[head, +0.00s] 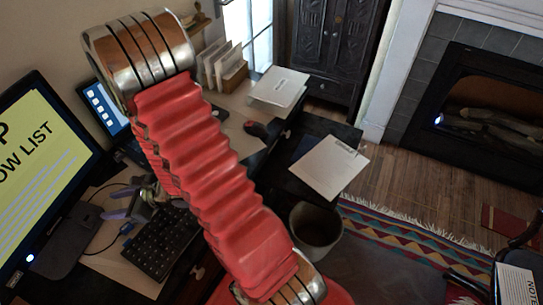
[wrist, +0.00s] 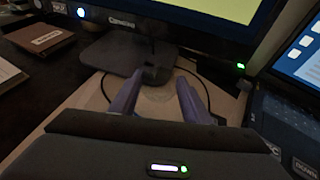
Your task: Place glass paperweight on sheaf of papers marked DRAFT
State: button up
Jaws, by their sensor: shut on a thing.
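My gripper (wrist: 157,88) has two purple fingers, set apart around a faint, clear round shape, the glass paperweight (wrist: 155,97). It is shut on it, low over the desk in front of the monitor stand. In the head view my gripper (head: 122,203) is left of the keyboard, partly behind my red arm, and the glass cannot be made out. Two white paper stacks show in the head view: one sheaf (head: 279,88) on the desk's far end, another sheaf (head: 329,167) on a dark surface nearer. Their print is too small to read, so I cannot tell which says DRAFT.
A monitor (head: 45,170) and black keyboard (head: 160,243) flank my gripper. Cables (wrist: 190,78) lie close by. A laptop (wrist: 290,90) is at right in the wrist view. Upright files (head: 222,66), a mouse (head: 256,128) and a bin (head: 316,230) lie farther off.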

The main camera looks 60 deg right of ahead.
aim_at(338, 167)
jog(key=z, duration=0.1)
jog(key=k, duration=1.7)
jog(key=z, duration=0.8)
jog(key=i, duration=0.95)
jog(key=z, duration=0.05)
